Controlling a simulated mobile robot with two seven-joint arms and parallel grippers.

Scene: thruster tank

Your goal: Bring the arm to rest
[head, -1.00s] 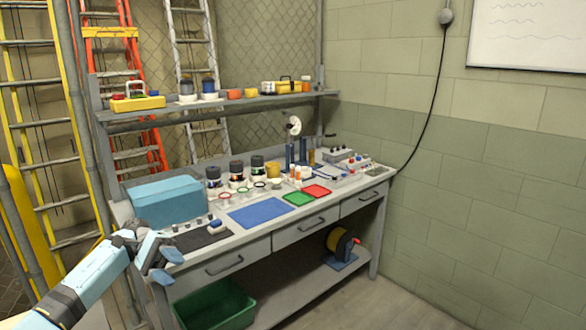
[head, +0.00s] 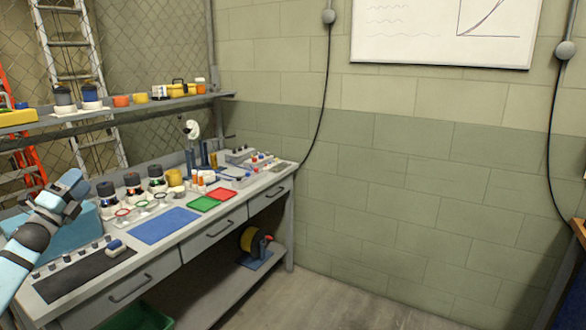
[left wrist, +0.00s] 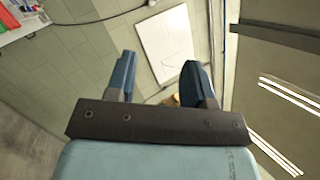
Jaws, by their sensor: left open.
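My left gripper (head: 70,192) is at the left of the head view, raised in front of the blue box (head: 70,235) at the workbench's left end, and partly covers it. In the left wrist view, my left gripper (left wrist: 156,80) has its two blue fingers spread apart with nothing between them. Behind the fingers are the wall and a whiteboard (left wrist: 168,45), tilted in that picture. My right gripper is not in view.
The workbench (head: 140,262) carries jars, a blue mat (head: 164,225), a green tray (head: 204,203) and a red tray (head: 222,193). A shelf (head: 110,107) with tools runs above it. A cable reel (head: 256,242) sits below. The floor to the right is clear.

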